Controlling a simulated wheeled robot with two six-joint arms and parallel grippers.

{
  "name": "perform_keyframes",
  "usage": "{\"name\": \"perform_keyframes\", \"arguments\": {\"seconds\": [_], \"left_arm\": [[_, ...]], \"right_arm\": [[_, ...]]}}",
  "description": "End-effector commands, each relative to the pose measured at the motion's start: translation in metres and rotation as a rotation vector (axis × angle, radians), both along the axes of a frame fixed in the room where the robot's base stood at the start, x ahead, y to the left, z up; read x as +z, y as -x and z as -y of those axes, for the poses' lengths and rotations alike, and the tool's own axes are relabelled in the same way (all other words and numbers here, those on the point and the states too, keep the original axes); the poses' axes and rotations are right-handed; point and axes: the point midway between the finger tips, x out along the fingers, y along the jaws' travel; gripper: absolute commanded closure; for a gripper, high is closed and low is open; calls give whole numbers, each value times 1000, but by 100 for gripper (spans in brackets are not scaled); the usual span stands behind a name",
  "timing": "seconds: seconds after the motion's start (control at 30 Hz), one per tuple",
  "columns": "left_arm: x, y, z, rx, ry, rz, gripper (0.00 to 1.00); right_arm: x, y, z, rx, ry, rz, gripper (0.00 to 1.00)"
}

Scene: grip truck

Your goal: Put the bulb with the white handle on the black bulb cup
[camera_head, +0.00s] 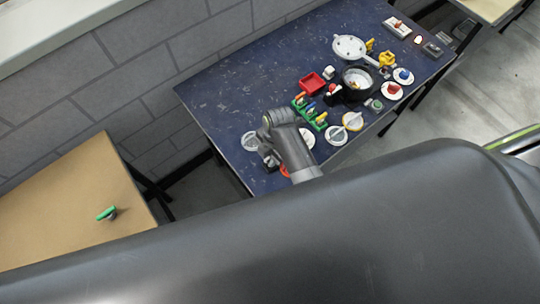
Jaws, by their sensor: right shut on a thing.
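My right gripper (268,157) points down at the near left part of the dark blue table. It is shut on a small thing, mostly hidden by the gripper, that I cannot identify. A round pale dish (250,141) lies just left of it, and a white round piece (307,138) lies to its right. I cannot single out the bulb with the white handle or the black bulb cup at this size. A black round pot (371,86) with pale contents stands farther right. My left gripper is not in view.
The blue table (225,95) also holds a red tray (312,83), a green rack (319,125), a white perforated disc (349,47) and several saucers. Its far left is clear. A brown table (60,200) bears a green piece (106,213). A brick wall stands behind.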

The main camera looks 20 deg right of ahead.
Motion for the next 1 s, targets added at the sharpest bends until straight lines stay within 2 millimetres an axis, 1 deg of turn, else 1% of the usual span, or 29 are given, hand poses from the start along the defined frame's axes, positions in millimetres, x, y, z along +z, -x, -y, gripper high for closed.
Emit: {"name": "perform_keyframes", "arguments": {"seconds": [0.43,1.0], "left_arm": [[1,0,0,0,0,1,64],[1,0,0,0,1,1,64]], "right_arm": [[-8,0,0,2,0,-1,100],[-10,0,0,3,0,0,100]]}}
